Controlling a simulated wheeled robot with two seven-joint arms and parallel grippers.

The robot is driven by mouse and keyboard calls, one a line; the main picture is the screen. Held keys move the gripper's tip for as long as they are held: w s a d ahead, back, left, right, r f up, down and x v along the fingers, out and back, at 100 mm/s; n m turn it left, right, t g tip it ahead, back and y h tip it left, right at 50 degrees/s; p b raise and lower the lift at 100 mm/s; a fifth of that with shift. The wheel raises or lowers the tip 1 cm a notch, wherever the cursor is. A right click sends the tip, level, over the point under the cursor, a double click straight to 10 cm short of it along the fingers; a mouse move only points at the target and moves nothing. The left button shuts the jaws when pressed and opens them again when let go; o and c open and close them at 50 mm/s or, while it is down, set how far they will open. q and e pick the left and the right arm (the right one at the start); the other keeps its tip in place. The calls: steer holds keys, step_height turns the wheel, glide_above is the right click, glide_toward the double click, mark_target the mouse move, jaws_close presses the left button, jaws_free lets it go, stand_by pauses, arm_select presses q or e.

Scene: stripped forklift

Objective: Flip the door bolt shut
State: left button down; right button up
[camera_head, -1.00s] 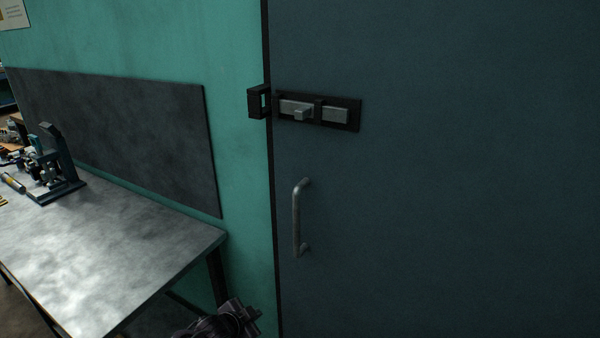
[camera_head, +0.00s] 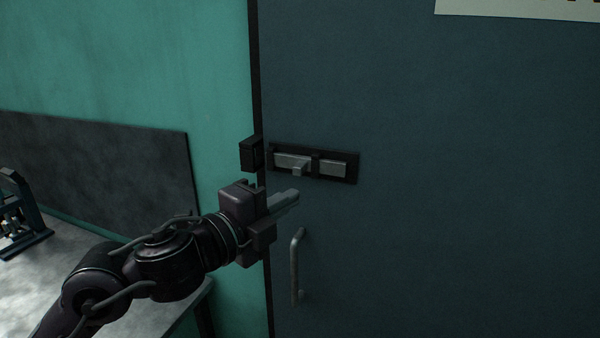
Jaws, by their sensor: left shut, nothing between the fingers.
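The door bolt (camera_head: 292,161) is a grey bar on a black plate, fixed to the dark blue door (camera_head: 450,220). A small knob (camera_head: 298,172) sticks out below the bar. The black catch (camera_head: 251,153) sits on the frame to the left of the plate. I see no bar reaching across the gap into the catch. My left gripper (camera_head: 288,199) is shut and empty, just below the bolt and apart from it in the picture. Its fingers point right, toward the door. My right gripper is not in view.
A vertical metal door handle (camera_head: 296,268) is below the bolt, close to my left gripper. A grey workbench (camera_head: 60,260) with a dark back panel (camera_head: 110,165) stands at the left against the green wall (camera_head: 130,60).

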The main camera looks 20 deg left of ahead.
mark_target(319, 168)
arm_select(q)
steer(key=p+x, duration=0.3)
steer(key=x, duration=0.7)
steer(key=shift+r, duration=0.1)
steer(key=a+p, duration=0.1)
steer(key=a, duration=0.2)
steer(key=shift+a+p, duration=0.4)
steer(key=shift+a, duration=0.2)
steer(key=shift+w+d, duration=0.1)
steer(key=shift+w, duration=0.05)
